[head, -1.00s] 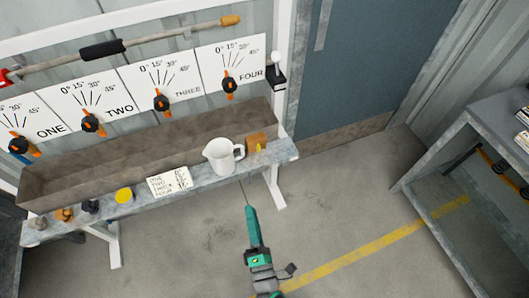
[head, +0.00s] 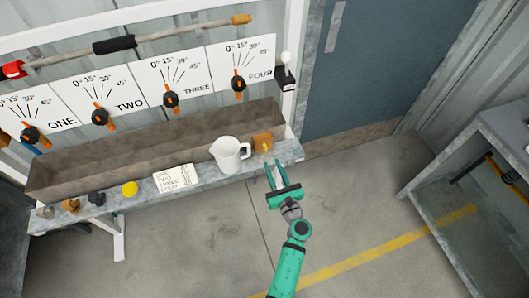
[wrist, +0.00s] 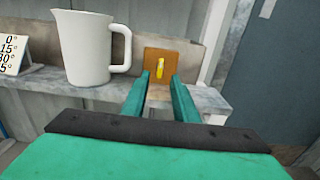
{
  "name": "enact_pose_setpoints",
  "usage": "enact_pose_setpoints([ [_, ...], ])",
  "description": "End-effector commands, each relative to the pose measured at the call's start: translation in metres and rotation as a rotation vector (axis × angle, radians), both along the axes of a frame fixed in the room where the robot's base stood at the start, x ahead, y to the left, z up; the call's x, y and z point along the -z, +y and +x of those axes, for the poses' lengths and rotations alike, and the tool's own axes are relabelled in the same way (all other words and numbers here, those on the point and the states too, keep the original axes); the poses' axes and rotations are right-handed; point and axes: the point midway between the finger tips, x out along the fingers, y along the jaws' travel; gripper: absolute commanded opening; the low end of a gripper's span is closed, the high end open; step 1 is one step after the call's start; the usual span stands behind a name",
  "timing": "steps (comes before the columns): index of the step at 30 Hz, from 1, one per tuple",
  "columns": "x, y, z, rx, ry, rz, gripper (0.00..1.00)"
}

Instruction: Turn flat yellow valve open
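The flat yellow valve (head: 266,147) is a small upright handle on a square brown block (head: 257,142) at the right end of the grey bench. It also shows in the wrist view (wrist: 160,67), standing nearly vertical in front of its block (wrist: 172,62). My gripper (head: 275,164) is in front of the bench's edge, just below and short of the valve. Its two green fingers are apart with nothing between them. In the wrist view the fingertips (wrist: 160,78) point at the valve and frame its lower end, with no clear contact.
A white jug (head: 229,155) stands just left of the block, handle toward it. A card (head: 175,178), a yellow round piece (head: 130,188) and small knobs lie further left. A trough (head: 150,150) runs behind. The floor right of my arm is clear.

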Motion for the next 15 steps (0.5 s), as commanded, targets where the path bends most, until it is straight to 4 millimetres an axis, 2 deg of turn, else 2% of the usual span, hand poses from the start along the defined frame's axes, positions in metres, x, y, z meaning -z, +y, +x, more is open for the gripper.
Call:
enact_pose_setpoints([
  [6,-0.001,0.012,0.038,-0.001,-0.002,0.002,0.27],
  [15,-0.001,0.015,0.068,0.011,-0.001,0.003,0.27],
])
